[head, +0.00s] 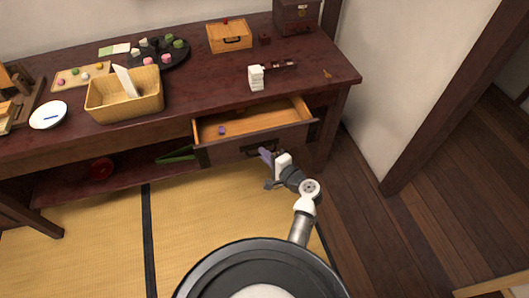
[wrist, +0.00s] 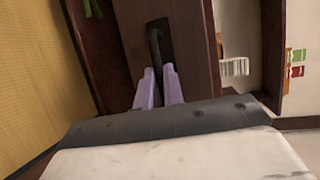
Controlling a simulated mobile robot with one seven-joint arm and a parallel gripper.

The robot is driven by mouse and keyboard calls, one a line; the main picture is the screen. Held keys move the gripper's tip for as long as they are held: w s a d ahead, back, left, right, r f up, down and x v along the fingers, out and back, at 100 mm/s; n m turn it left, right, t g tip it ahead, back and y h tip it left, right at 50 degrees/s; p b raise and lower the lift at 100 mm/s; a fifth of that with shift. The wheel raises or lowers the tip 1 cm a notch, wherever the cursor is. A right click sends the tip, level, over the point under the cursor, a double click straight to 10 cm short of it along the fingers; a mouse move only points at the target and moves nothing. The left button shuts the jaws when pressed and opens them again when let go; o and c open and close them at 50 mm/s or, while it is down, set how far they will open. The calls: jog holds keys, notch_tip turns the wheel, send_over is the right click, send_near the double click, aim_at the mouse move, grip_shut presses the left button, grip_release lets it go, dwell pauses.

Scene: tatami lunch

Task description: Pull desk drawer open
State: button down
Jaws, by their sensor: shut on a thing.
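The desk (head: 215,90) is dark reddish wood and runs along the wall. Its drawer (head: 235,148) is pulled partly out at the right end, with its light wooden inside showing. A small purple item (head: 221,130) lies in the drawer at the left. My gripper (head: 268,158) is at the drawer's front. In the wrist view, the lilac fingers of my gripper (wrist: 159,88) are shut on the dark drawer handle (wrist: 157,50). The exact contact is partly hidden by the fingers.
On the desktop stand a wicker basket (head: 105,106), a wooden box (head: 229,38), a white stack (head: 256,78) and a dark tray of sweets (head: 160,53). A red round item (head: 101,170) sits on the lower shelf. Tatami floor (head: 200,215) in front is clear.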

jog(key=s+d, duration=0.2)
jog(key=s, duration=0.6)
jog(key=shift+s+d+p, duration=0.2)
jog(key=shift+s+p, duration=0.05)
jog(key=shift+p, duration=0.1)
jog(key=c, duration=1.5)
grip_release()
jog(key=shift+s, duration=0.1)
